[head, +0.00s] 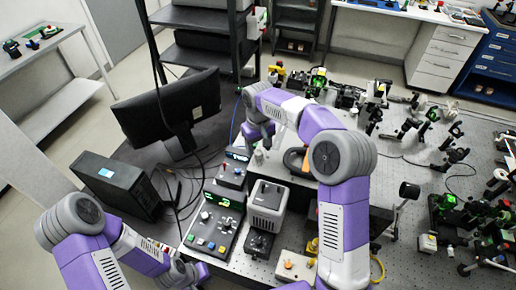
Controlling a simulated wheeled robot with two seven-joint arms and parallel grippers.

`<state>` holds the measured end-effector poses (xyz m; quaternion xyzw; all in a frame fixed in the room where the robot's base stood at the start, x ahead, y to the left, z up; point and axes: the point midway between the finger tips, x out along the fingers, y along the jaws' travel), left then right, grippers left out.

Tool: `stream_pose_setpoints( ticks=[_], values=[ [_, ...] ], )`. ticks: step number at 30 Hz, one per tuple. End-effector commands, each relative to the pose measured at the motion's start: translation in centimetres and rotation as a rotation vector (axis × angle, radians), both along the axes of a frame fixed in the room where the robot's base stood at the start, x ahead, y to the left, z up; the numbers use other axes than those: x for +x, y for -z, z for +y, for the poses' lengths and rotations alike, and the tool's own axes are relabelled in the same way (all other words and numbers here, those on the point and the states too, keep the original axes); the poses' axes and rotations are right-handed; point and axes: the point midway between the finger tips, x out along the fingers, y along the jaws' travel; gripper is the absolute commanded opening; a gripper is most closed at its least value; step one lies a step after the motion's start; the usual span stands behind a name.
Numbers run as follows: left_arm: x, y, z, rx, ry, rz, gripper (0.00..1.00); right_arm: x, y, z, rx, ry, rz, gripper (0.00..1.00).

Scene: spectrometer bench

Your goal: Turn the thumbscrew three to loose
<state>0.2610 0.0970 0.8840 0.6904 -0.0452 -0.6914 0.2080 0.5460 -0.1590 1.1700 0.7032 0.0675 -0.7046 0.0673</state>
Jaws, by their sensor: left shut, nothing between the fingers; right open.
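No part can be made out for certain as thumbscrew three; it is too small or hidden. A pale instrument housing (283,170) stands behind the grey power box, partly covered by my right arm. A small light knob (258,157) shows at its left end. My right gripper (259,139) points down just above that end, open; whether it touches anything cannot be told. My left gripper (186,274) is low at the front left, shut and empty, in front of the control panel.
A control panel (213,228) with buttons and a grey power box (267,203) stand in the middle. A monitor (168,105) and a black computer case (115,185) are at the left. Optics on posts crowd the perforated bench (400,240) at the right. Cables lie near the case.

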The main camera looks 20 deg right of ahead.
Motion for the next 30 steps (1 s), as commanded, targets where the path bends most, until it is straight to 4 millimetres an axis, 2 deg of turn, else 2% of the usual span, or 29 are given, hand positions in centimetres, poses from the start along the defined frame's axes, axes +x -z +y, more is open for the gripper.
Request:
stream_pose_setpoints(
  ticks=[6, 14, 25, 30],
  values=[
    [0.0, 0.0, 0.0, 0.0, 0.0, -0.001, 0.0, 0.0, 1.7, 0.0, 0.0, 0.0, -0.001, 0.56],
    [0.0, 0.0, 0.0, 0.0, 0.0, -0.001, 0.0, 0.0, 1.8, 0.0, 0.0, 0.0, -0.001, 0.56],
    [0.0, 0.0, 0.0, 0.0, 0.0, -0.001, 0.0, 0.0, 1.8, 0.0, 0.0, -0.001, -0.001, 0.0],
    [0.0, -0.1, 0.0, 0.0, 0.0, -0.001, 0.0, 0.0, 1.7, 0.0, 0.0, -0.008, -0.001, 0.0]
  ],
)
